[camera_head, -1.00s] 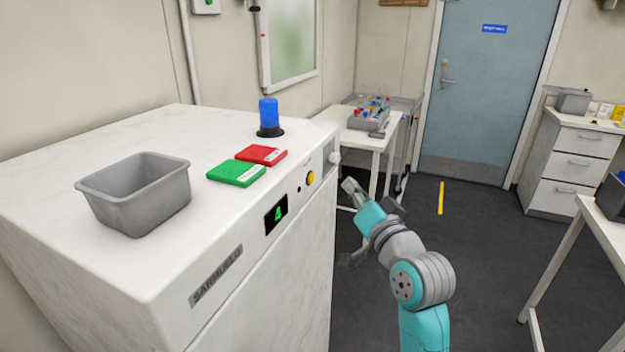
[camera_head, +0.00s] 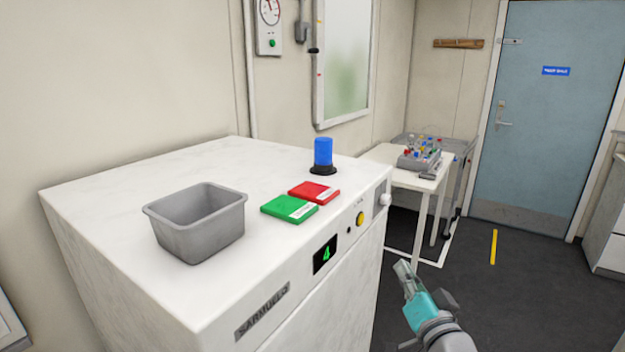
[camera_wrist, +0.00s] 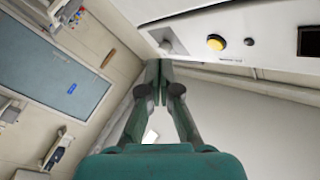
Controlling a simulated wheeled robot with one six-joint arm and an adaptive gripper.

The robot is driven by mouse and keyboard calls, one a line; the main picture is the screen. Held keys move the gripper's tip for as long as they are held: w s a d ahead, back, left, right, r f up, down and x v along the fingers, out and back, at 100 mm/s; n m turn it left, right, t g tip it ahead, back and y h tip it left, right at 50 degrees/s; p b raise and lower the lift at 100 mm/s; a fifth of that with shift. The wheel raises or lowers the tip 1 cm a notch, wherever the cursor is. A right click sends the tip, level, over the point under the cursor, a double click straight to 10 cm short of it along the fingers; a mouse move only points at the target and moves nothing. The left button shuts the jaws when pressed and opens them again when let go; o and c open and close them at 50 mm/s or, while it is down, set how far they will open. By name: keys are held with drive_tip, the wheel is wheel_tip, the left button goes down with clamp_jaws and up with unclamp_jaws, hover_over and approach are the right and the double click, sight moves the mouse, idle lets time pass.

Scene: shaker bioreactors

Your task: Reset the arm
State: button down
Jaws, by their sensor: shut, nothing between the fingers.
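My gripper (camera_head: 402,268) is at the lower right of the head view, off the right side of the white machine and apart from it. In the wrist view my gripper (camera_wrist: 159,66) has its two fingertips together, with nothing between them. The lower part of my arm is cut off by the frame edge in the head view.
The white machine (camera_head: 110,200) has a yellow button (camera_head: 360,218) and a display (camera_head: 325,254) reading 4. On its top are a grey bin (camera_head: 200,240), green (camera_head: 288,208) and red (camera_head: 314,191) boxes and a blue beacon (camera_head: 323,153). A white table (camera_head: 385,152) stands behind; dark floor (camera_head: 500,290) is open.

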drive_tip(key=s+f+n+g+h, duration=0.1)
drive_tip(key=s+f+g+h, duration=0.1)
drive_tip(key=s+f, duration=1.85)
drive_tip(key=s+a+f+n+g, duration=0.1)
drive_tip(key=s+n, duration=0.1)
drive_tip(key=s, duration=1.2)
drive_tip(key=s+a+f+n+g, duration=0.1)
drive_tip(key=s+f+n, duration=0.1)
drive_tip(key=s, duration=1.2)
drive_tip(key=shift+n, duration=0.4)
